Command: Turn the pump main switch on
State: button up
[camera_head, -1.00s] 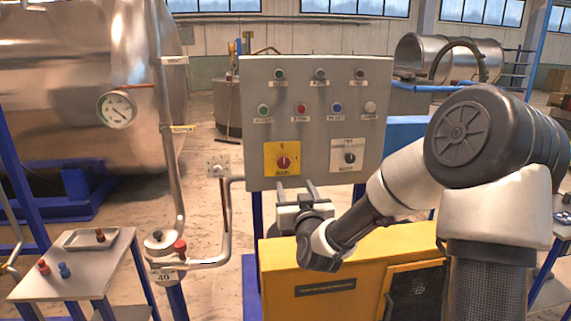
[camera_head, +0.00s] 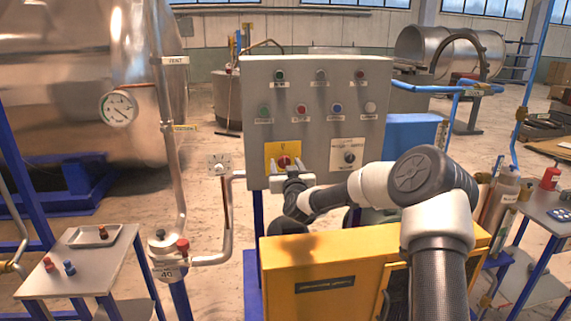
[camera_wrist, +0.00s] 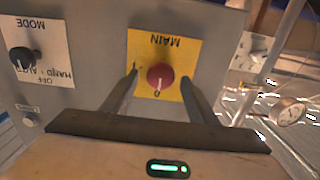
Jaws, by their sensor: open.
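The pump main switch is a red rotary knob on a yellow plate (camera_head: 270,151) at the lower left of the grey control panel (camera_head: 228,128). The knob (camera_wrist: 160,76) also shows in the wrist view, upside down, with "MAIN" on the plate. A pale mark on the knob points towards the "0". My gripper (camera_head: 289,166) is in front of the plate. In the wrist view its two open fingers (camera_wrist: 158,88) stand on either side of the knob. I cannot tell whether they touch it. In the head view the fingers partly cover the knob.
A black mode switch (camera_head: 350,157) on a white plate is to the right of the main switch. Coloured buttons and lamps are above. A yellow cabinet (camera_head: 330,285) stands below. A pipe with a small valve plate (camera_head: 219,164) is just left of the panel.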

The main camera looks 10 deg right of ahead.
jog(key=shift+w, duration=0.1)
jog(key=c, duration=1)
jog(key=shift+c, duration=0.2)
